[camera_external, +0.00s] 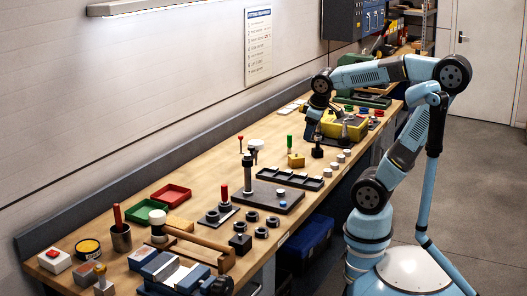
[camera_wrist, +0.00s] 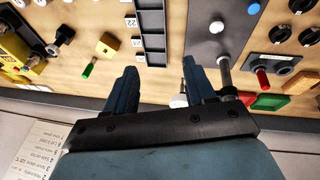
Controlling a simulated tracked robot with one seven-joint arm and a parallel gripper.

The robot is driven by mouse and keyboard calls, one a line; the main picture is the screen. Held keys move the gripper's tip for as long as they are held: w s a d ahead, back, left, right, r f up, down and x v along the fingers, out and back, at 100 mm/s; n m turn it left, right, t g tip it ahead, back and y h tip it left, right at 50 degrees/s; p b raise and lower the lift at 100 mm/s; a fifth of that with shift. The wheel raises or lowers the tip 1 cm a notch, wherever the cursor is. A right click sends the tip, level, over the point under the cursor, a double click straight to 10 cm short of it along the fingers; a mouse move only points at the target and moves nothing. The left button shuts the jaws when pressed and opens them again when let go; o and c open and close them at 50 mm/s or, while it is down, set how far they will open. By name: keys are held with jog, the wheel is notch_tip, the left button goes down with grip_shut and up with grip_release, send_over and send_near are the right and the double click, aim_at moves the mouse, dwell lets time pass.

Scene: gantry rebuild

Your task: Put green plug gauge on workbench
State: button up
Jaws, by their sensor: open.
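A green-handled pin, which looks like the green plug gauge (camera_external: 289,139), stands upright at a small yellow block (camera_external: 296,160) on the workbench (camera_external: 215,158). In the wrist view the green handle (camera_wrist: 88,70) is left of my gripper, beside the yellow block (camera_wrist: 107,44). I cannot tell whether its lower end sits in the block or behind it. My gripper (camera_external: 309,133) hangs above the bench near the yellow case. In the wrist view my gripper (camera_wrist: 160,68) has its fingers apart, with nothing held. A white knob shows low between the fingers.
A yellow case (camera_external: 344,126) lies right of my gripper. A dark slotted rack (camera_external: 290,179) and a black plate with a tall post (camera_external: 270,197) stand nearer. Red and green trays (camera_external: 171,193) sit toward the left. Bare wood shows along the wall side.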

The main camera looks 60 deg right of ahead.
jog(key=s+a+r+m+t+y, duration=0.1)
jog(key=s+a+t+y, duration=0.1)
jog(key=a, duration=0.3)
jog(key=shift+s+r+m, duration=0.25)
jog(key=shift+s+m, duration=0.05)
jog(key=shift+s, duration=0.4)
dwell(0.5)
